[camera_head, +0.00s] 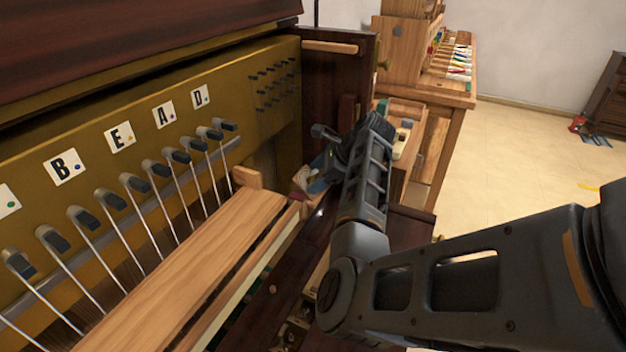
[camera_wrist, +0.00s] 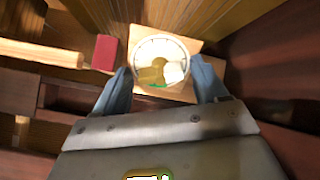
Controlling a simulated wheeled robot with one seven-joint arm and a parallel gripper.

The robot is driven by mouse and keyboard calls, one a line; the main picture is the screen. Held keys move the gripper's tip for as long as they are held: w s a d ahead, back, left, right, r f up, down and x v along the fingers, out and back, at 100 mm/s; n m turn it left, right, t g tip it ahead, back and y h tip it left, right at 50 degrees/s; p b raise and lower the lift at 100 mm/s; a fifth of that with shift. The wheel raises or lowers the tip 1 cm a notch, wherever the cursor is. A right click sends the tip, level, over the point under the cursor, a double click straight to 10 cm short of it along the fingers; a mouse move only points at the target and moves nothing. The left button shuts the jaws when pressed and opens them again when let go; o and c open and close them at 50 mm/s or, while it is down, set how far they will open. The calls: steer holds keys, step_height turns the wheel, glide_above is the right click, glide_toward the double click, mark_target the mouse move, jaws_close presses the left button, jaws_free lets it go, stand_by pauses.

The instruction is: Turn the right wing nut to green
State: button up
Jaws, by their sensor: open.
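In the wrist view a round white dial (camera_wrist: 142,48) with a brass wing nut (camera_wrist: 153,73) sits on a light wooden block (camera_wrist: 208,46). A thin green mark shows at the dial's lower edge. My gripper (camera_wrist: 160,68) is open, with one blue-grey finger on each side of the dial and nothing held between them. I cannot tell whether the fingers touch the nut. In the head view my gripper (camera_head: 316,172) is at the right end of the piano's key area, partly hidden by my arm. I cannot make out the nut there.
The piano's brass panel (camera_head: 200,88) with several letter cards and hammers stands at the left. A long wooden rail (camera_head: 190,262) runs below it. A dark red block (camera_wrist: 106,52) is left of the dial. A wooden bench (camera_head: 440,92) stands behind; open floor lies at the right.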

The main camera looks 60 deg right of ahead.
steer(key=shift+w+f, duration=0.25)
steer(key=shift+f, duration=0.1)
steer(key=shift+s+r+p, duration=0.35)
steer(key=shift+r+p, duration=0.15)
steer(key=shift+p, duration=0.35)
stand_by(0.3)
steer(key=c, duration=0.8)
steer(key=shift+r+m+p, duration=0.15)
steer(key=shift+m+p, duration=0.15)
steer(key=shift+p, duration=0.2)
steer(key=m+p, duration=0.2)
steer(key=p, duration=0.1)
steer(key=shift+m, duration=0.3)
steer(key=shift+m+p, duration=0.3)
